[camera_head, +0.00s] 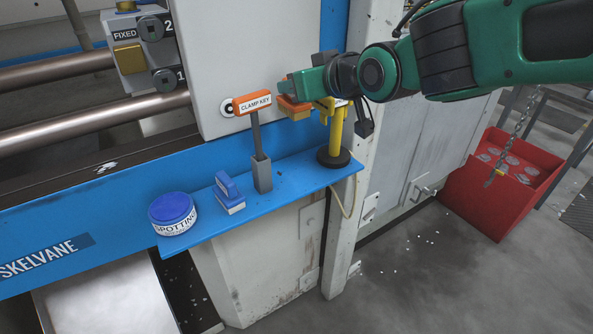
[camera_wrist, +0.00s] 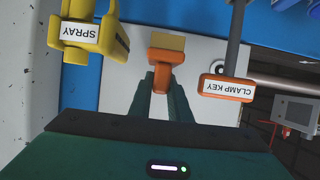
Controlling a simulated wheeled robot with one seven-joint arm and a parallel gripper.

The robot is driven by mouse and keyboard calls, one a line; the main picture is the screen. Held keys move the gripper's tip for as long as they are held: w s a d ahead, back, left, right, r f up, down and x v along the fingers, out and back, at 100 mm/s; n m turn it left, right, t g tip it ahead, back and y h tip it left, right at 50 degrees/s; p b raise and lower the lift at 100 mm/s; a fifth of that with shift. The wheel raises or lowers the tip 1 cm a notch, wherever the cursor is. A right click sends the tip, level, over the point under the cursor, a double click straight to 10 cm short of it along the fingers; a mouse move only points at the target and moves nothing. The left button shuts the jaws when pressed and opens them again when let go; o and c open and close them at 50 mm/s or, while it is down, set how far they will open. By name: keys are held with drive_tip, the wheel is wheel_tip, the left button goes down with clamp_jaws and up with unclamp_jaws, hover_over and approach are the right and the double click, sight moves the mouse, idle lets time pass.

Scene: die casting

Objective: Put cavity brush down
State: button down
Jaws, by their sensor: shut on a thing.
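The cavity brush has an orange body and tan-yellow bristles. It shows in the head view (camera_head: 293,105) and in the wrist view (camera_wrist: 167,52). My gripper (camera_head: 287,88) is shut on its orange handle; the two green fingers also show in the wrist view (camera_wrist: 161,82). In the head view the brush is held in the air above the back of the blue shelf (camera_head: 292,185), between the clamp key (camera_head: 252,104) and the yellow spray tool (camera_head: 335,135). My fingers hide part of the handle.
The clamp key stands upright in a grey holder (camera_head: 262,174), and the spray tool stands on a black base. A blue brush-like block (camera_head: 229,192) and a spotting tin (camera_head: 173,213) sit at the shelf's left. A white machine panel (camera_head: 215,60) rises behind. A red bin (camera_head: 500,200) stands right.

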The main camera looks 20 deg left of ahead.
wheel_tip(320, 180, down, 16)
drive_tip(key=shift+f, duration=0.1)
drive_tip(key=c, duration=1.6)
unclamp_jaws()
drive_tip(key=shift+c, duration=0.2)
drive_tip(key=v, duration=1.2)
